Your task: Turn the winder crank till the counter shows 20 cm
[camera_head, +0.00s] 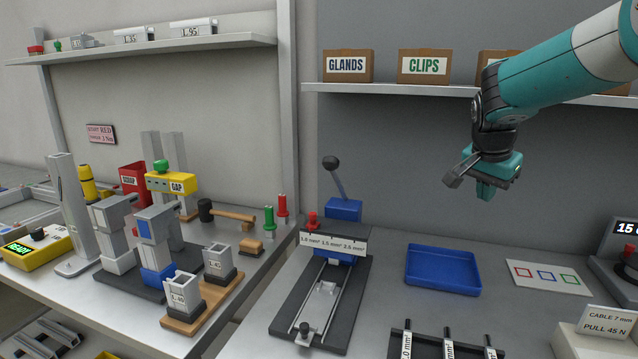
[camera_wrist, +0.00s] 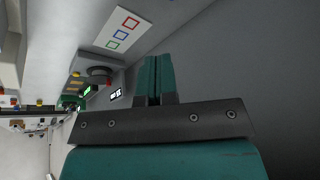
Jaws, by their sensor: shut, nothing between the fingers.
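A dark device with a display (camera_head: 627,228) stands cut off at the right edge of the head view. The display reads "15" and part of another character; this looks like the winder's counter. A red knob sits on the device, and I cannot make out a crank. In the wrist view a dark round part (camera_wrist: 98,80) shows beside a small lit display (camera_wrist: 115,94), too small to read. My gripper (camera_head: 485,190) is raised over the back of the right bench, left of the device and apart from it. Its fingers (camera_wrist: 153,78) are together and empty.
Below my gripper are a blue tray (camera_head: 442,270) and a card with coloured squares (camera_head: 548,277). A lever press (camera_head: 342,208) stands left of the tray. A "CABLE 7 mm, PULL 45 N" sign (camera_head: 606,321) stands at front right. A shelf with boxes (camera_head: 425,66) runs behind.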

